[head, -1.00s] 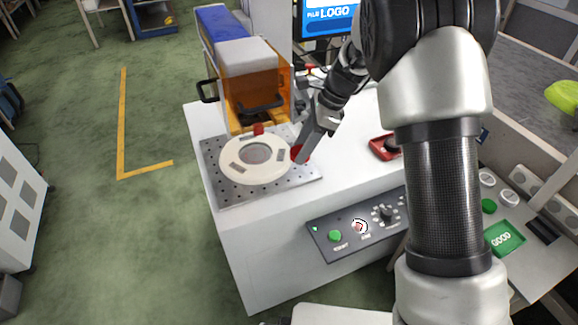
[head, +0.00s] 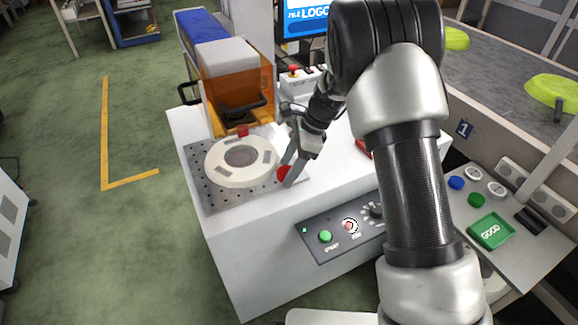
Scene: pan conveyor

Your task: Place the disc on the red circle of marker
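A small red disc (head: 284,174) is at the tips of my gripper (head: 289,172), partly hidden by a grey finger. It moves along with the gripper, so the gripper appears shut on it. The marker has an orange shield (head: 255,82) above a perforated metal plate (head: 203,190). A large white round piece (head: 222,175) with a grey centre lies on this plate. A small red part (head: 242,130) stands at its back edge. My gripper is beside the right side of the white piece, near the plate's right edge. I cannot make out a clear red circle on the white piece.
A control panel (head: 285,232) with a green button is on the bench front. A red tray (head: 362,147) is partly hidden behind my arm. A green GOOD tray (head: 491,231) is at the right. A screen (head: 305,18) stands at the back. White bench top is clear nearby.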

